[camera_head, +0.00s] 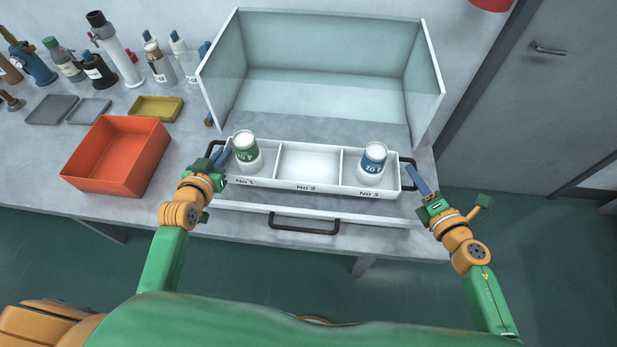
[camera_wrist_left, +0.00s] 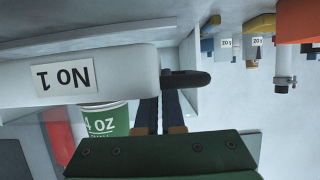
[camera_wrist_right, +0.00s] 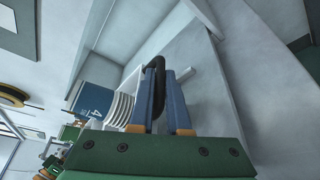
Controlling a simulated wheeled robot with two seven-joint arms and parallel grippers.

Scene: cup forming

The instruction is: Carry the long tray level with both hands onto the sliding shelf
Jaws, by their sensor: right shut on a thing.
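The long white tray (camera_head: 310,186) has three compartments marked No 1, No 2 and No 3. A green-labelled cup (camera_head: 246,150) is in No 1 and a blue-labelled cup (camera_head: 374,158) in No 3; No 2 is empty. The tray looks level over the front of the sliding shelf (camera_head: 243,213), which has a black pull; I cannot tell whether they touch. My right gripper (camera_head: 421,180) is shut on the tray's right handle (camera_wrist_right: 158,75). My left gripper (camera_head: 221,157) is at the left handle (camera_wrist_left: 187,79); its fingertips are partly hidden, so its grip is unclear.
A clear-walled hood (camera_head: 323,45) stands behind the tray, its floor bare. An orange bin (camera_head: 117,155) is close left of my left arm. A yellow dish (camera_head: 156,108), grey trays (camera_head: 52,109) and several bottles stand further left. The bench ends just right of the tray.

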